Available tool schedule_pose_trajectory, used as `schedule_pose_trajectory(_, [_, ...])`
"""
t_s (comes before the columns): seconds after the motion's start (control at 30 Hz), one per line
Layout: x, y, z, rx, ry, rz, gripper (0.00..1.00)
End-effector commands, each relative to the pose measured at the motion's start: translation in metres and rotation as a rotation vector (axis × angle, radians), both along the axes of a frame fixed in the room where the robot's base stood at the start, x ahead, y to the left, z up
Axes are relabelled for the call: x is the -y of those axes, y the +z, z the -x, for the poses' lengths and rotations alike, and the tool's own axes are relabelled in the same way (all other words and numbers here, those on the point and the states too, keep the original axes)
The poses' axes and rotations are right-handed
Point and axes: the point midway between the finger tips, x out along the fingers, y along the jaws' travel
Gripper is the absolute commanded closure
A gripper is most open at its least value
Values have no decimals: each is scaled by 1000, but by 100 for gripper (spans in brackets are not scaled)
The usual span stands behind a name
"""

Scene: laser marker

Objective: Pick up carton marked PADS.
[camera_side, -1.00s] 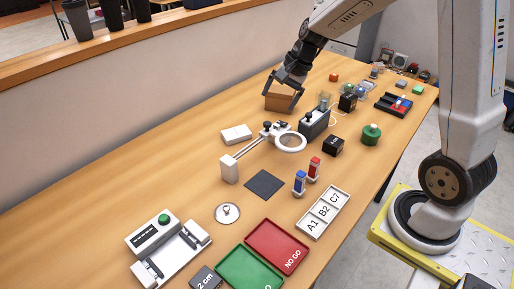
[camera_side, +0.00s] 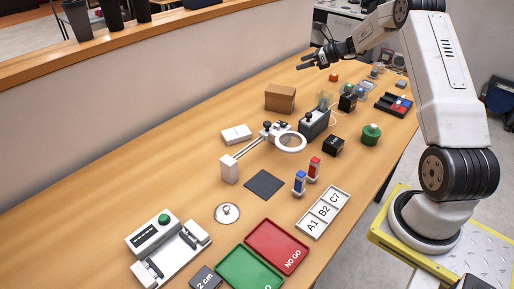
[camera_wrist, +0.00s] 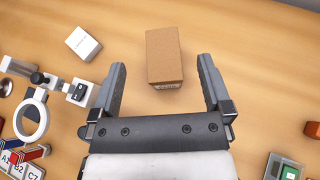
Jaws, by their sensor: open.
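A brown cardboard carton (camera_side: 280,98) stands on the wooden table near the back wall. In the wrist view the carton (camera_wrist: 164,55) lies ahead of the fingertips, between their lines and apart from them. A small dark print shows on its near lower edge, too small to read, so I cannot tell whether it says PADS. My gripper (camera_side: 306,61) is open and empty, above and to the right of the carton in the side view. Its two fingers also show in the wrist view (camera_wrist: 162,68).
A white box (camera_side: 236,134) lies left of a ring magnifier (camera_side: 290,142) on an arm. A dark grey device (camera_side: 314,122) stands close to the carton's right. Red (camera_side: 277,246) and green trays lie in front.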

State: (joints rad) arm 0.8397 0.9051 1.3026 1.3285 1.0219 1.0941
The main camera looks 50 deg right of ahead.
Motion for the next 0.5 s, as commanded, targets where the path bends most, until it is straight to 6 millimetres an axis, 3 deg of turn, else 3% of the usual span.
schedule_pose_trajectory(0.1, [-3, -33, 0, -6, 5, -4, 0])
schedule_pose_trajectory(0.3, [-3, -72, 0, -5, 6, 0, 0])
schedule_pose_trajectory(0.5, [-3, -85, -1, -3, 7, 4, 0])
